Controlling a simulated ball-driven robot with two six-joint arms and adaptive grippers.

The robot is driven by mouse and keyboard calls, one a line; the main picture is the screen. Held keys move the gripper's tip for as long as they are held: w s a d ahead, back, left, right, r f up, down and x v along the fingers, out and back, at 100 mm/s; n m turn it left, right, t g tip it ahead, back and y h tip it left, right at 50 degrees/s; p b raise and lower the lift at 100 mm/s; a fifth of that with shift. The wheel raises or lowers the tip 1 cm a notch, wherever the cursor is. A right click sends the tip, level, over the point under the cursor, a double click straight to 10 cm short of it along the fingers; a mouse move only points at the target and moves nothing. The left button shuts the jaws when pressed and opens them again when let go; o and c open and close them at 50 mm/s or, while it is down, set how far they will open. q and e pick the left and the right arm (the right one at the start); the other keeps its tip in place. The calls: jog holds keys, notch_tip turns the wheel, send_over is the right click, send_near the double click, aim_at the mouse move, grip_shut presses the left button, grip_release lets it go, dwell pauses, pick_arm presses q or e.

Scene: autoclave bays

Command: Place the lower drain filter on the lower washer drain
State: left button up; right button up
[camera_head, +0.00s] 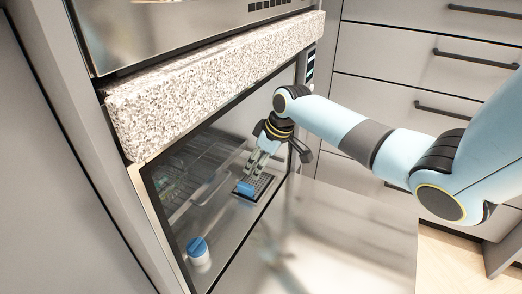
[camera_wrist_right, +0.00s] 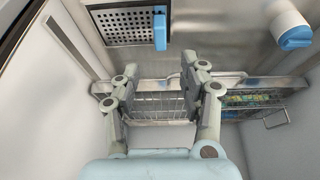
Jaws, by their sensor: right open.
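A square perforated metal plate in a dark frame (camera_head: 262,181) lies on the washer's floor, with a blue block or tab (camera_head: 245,188) at its near-left side in the head view. In the right wrist view the perforated plate (camera_wrist_right: 122,20) is at the top, with the blue piece (camera_wrist_right: 160,30) upright at its right. I cannot tell filter from drain here, nor whether the two are seated together. My right gripper (camera_head: 254,168) is just above the plate in the head view. In the wrist view its fingers (camera_wrist_right: 160,75) are apart with nothing between them. My left gripper is not in view.
A white cylinder with a blue cap (camera_head: 197,246) stands near the front left inside the washer. A wire rack (camera_head: 190,168) is deeper in the chamber. A speckled counter edge (camera_head: 220,75) hangs above the opening. The open door (camera_head: 330,225) is clear.

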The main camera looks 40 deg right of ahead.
jog(key=shift+m+g+h, duration=0.4)
jog(key=shift+m+g, duration=0.2)
jog(key=shift+g, duration=0.2)
jog(key=s+a+f, duration=0.2)
jog(key=s, duration=0.3)
jog(key=s+a+f, duration=0.2)
jog(key=s, duration=0.4)
jog(key=s+a+f, duration=0.2)
jog(key=s, duration=0.4)
jog(key=shift+s+f, duration=0.15)
jog(key=shift+s, duration=0.05)
jog(key=shift+m+g+h, duration=0.4)
jog(key=shift+m, duration=0.3)
jog(key=s, duration=0.4)
jog(key=s+a, duration=0.1)
jog(key=s, duration=0.3)
jog(key=s+a, duration=0.1)
jog(key=s, duration=0.3)
jog(key=shift+a+f, duration=0.25)
jog(key=shift+f, duration=0.05)
jog(key=shift+m+h, duration=0.4)
jog(key=shift+m, duration=0.1)
jog(key=s, duration=0.2)
jog(key=s+r, duration=0.1)
jog(key=s, duration=0.3)
jog(key=shift+s+a+r, duration=0.15)
jog(key=shift+s+a, duration=0.25)
jog(key=shift+g, duration=0.3)
